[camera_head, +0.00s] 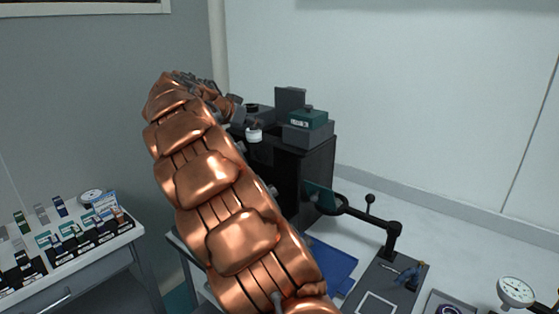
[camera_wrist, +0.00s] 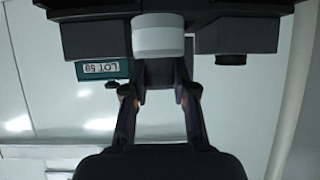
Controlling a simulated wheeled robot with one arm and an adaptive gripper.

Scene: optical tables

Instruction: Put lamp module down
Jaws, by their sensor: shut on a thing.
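In the wrist view, my gripper (camera_wrist: 160,92) has its two fingers closed on either side of a dark block with a white cylinder (camera_wrist: 158,36) at its far end. I take this to be the lamp module. In the head view, the white cylinder (camera_head: 254,135) shows at the end of my copper arm, near the left edge of the black cabinet (camera_head: 305,174). My arm hides most of my gripper there. I cannot tell whether the module touches the cabinet top.
A green box (camera_head: 309,117) labelled LOT, also in the wrist view (camera_wrist: 102,70), sits on a dark box (camera_head: 307,134) atop the cabinet, right of the module. A black jointed arm (camera_head: 374,215) stands lower right. A side table with several small modules (camera_head: 75,236) is at left.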

